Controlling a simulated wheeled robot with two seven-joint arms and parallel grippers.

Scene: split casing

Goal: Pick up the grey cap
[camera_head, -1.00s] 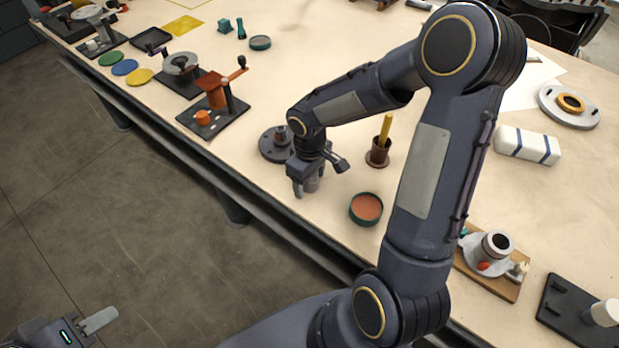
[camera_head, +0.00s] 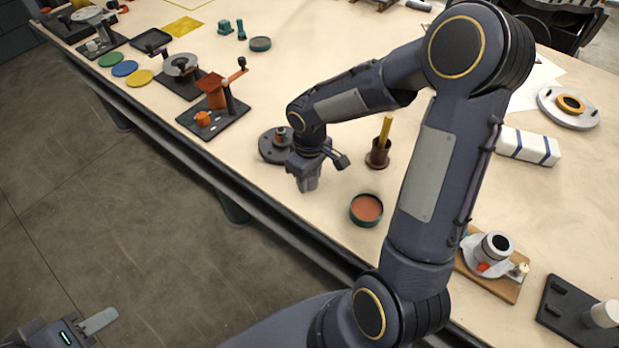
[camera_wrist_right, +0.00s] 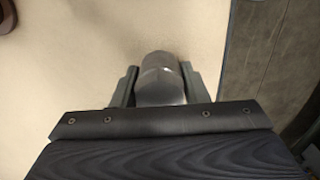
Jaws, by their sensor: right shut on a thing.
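The grey cap (camera_wrist_right: 161,76) is a rounded grey cylinder between the two fingers of my right gripper (camera_wrist_right: 160,88) in the right wrist view. In the head view my right gripper (camera_head: 308,186) points down at the near edge area of the table, shut on the cap, which is mostly hidden by the fingers there. I cannot tell whether the cap touches the table. My left gripper (camera_head: 98,321) is at the bottom left, off the table over the floor. Only one finger of it shows clearly.
A dark round flanged part (camera_head: 272,146) lies just behind my right gripper. A brown holder with a yellow stick (camera_head: 380,150) and a green-rimmed dish (camera_head: 366,209) stand to its right. The table's front edge is close on the left.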

